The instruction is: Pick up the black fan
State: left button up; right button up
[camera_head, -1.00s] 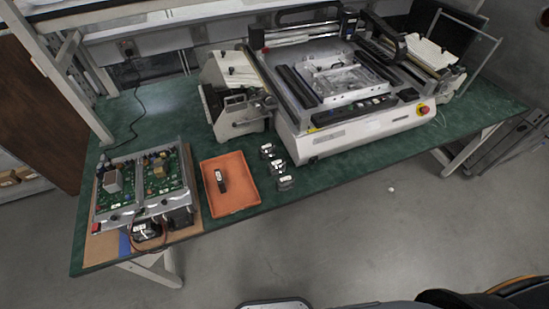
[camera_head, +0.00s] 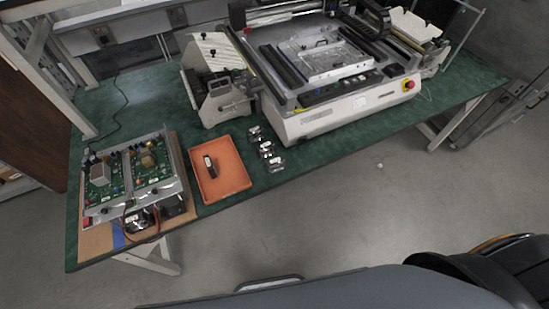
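A small black block-like item with a pale label (camera_head: 210,167) lies in the orange tray (camera_head: 232,183); it is too small to tell whether it is a fan. Two dark, fan-like units, one on the left (camera_head: 138,218) and one on the right (camera_head: 173,206), sit at the front edge of the circuit-board assembly (camera_head: 128,172). Three small dark-and-silver items (camera_head: 266,149) stand in a row right of the tray; their kind is unclear. Neither gripper is in view. Nothing is seen touching any of these things.
The green table (camera_head: 105,105) carries a large white machine (camera_head: 335,115) at centre right and a grey device (camera_head: 220,85) beside it. A black cable (camera_head: 118,100) lies at back left. Grey floor is open in front of the table.

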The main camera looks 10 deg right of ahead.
aim_at(280, 159)
jog(key=k+j, duration=0.7)
